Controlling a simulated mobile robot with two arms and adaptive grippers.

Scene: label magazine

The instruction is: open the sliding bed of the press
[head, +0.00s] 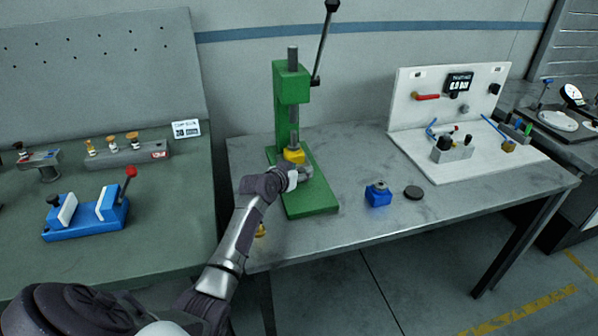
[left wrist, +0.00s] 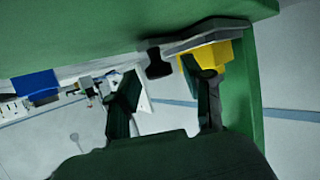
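The green press (head: 291,86) stands on the grey bench, its long lever raised. A yellow block (head: 294,155) sits under its ram; the block also shows in the left wrist view (left wrist: 219,56). The grey sliding bed (left wrist: 208,38) lies under the yellow block, with a black handle (left wrist: 158,64) at its end. My left gripper (head: 303,178) is at the front of the bed, over the green base (head: 313,202). In the left wrist view its fingers are apart, with the handle between the tips; I cannot tell whether they touch it. My right gripper is not in view.
A blue block (head: 378,195) and a dark round disc (head: 413,192) lie right of the press. A white panel (head: 407,98) with fittings stands further right. A blue vise (head: 85,219) sits on the left bench. The bench front between press and blue block is clear.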

